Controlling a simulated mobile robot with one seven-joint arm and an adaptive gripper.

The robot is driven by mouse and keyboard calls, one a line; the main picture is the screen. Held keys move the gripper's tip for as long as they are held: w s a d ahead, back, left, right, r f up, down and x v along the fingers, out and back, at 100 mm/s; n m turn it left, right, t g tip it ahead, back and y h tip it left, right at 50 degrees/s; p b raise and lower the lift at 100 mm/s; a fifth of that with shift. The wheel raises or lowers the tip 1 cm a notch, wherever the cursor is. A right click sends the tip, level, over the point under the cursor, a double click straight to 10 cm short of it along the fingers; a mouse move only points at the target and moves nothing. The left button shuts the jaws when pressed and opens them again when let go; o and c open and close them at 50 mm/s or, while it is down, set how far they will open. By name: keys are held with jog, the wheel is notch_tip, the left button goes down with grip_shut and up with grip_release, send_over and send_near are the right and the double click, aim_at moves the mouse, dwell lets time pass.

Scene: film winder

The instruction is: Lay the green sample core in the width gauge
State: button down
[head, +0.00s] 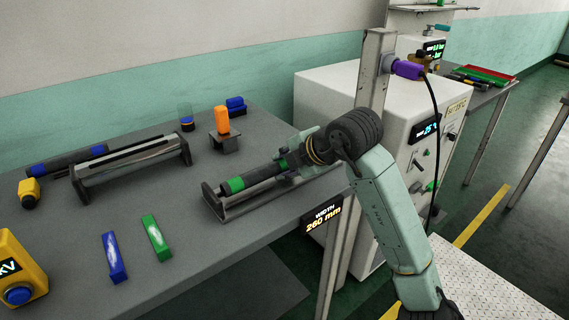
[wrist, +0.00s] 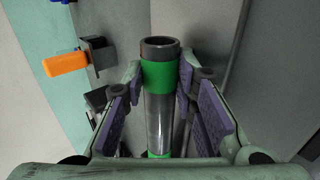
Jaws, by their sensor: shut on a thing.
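The green sample core (head: 262,175) is a dark tube with green bands. It lies lengthwise along the width gauge (head: 228,212), a low grey cradle near the table's right edge. I cannot tell whether the core touches the cradle. A display (head: 322,214) on the table's front edge reads "WIDTH 260 mm". My gripper (head: 288,165) is shut on the core toward its right end. In the wrist view the core (wrist: 159,105) stands between the purple finger pads of my gripper (wrist: 160,100), its hollow end facing away. My fingers hide part of the gauge.
A long roller stand (head: 130,166) and a blue-banded core (head: 68,160) lie at the left. An orange-handled piece (head: 222,120) stands behind the gauge. Blue (head: 114,257) and green (head: 156,238) blocks lie in front. A white cabinet (head: 330,100) stands right of the table.

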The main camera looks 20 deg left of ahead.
jog(key=c, duration=1.2)
grip_release()
jog(key=shift+f, duration=0.1)
jog(key=shift+c, duration=1.4)
jog(key=shift+r+p, duration=2.2)
jog(key=shift+r, duration=1.4)
